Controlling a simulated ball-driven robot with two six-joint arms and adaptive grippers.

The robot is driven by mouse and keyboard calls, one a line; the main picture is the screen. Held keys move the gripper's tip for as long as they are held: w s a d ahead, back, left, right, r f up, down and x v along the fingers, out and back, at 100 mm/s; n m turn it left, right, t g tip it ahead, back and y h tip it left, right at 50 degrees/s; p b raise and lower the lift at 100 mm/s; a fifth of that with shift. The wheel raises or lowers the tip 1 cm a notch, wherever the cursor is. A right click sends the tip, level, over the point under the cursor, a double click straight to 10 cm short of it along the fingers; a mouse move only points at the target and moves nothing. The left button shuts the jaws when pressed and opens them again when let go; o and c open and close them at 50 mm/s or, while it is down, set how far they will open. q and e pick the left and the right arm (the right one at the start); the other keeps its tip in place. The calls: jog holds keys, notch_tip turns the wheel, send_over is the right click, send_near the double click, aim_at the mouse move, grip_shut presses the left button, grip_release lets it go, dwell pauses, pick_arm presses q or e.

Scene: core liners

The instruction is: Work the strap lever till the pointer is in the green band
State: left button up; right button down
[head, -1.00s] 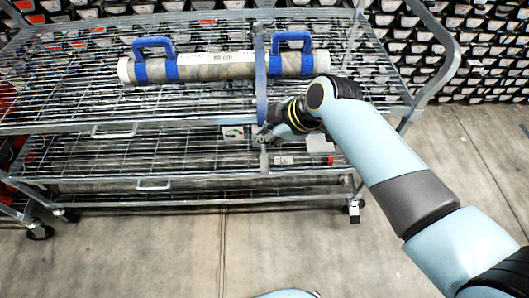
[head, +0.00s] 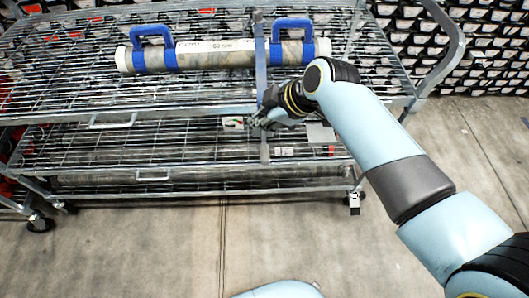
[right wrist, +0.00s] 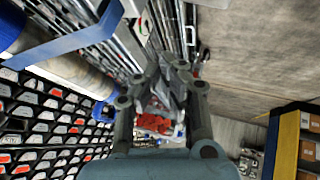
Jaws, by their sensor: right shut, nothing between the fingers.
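A grey core liner (head: 215,58) with blue clamps and handles lies across the cart's top shelf. A blue-grey strap (head: 261,62) crosses over it and hangs at the shelf's front edge; the strap also shows in the right wrist view (right wrist: 70,45). A grey lever end (head: 264,152) hangs below. My right gripper (head: 260,121) is shut and empty beside the strap's lower end; contact is unclear. Its fingers meet in the right wrist view (right wrist: 170,72). A small white gauge card (head: 233,122) is left of the gripper; its pointer is too small to read. My left gripper is out of view.
The wire cart (head: 50,125) has a lower shelf with a grey plate (head: 320,134) right of the gripper. A curved handle (head: 445,50) rises at the right. Racks of core ends stand behind. The floor (head: 130,250) in front is clear.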

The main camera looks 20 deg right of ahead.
jog(key=b, duration=0.3)
send_over(266, 155)
jog(key=w, duration=0.3)
jog(key=f, duration=0.4)
jog(key=shift+s+f, duration=0.25)
jog(key=shift+s+a+f+b, duration=0.1)
jog(key=shift+f+b, duration=0.2)
jog(key=shift+f, duration=0.15)
jog(key=shift+s+a+f+b, duration=0.1)
jog(key=shift+f+b, duration=0.15)
jog(key=shift+f, duration=0.15)
jog(key=shift+s+f, duration=0.1)
jog(key=shift+f, duration=0.3)
jog(key=shift+s+a+f+b, duration=0.1)
jog(key=shift+s+f+b, duration=0.1)
jog(key=shift+f+b, duration=0.45)
jog(key=shift+s+d+f+b, duration=0.15)
jog(key=shift+f+b, duration=0.25)
jog(key=shift+f, duration=0.5)
jog(key=shift+s+a+f+b, duration=0.2)
jog(key=shift+f+b, duration=0.3)
jog(key=shift+f, duration=0.3)
dwell(1.5)
dwell(0.5)
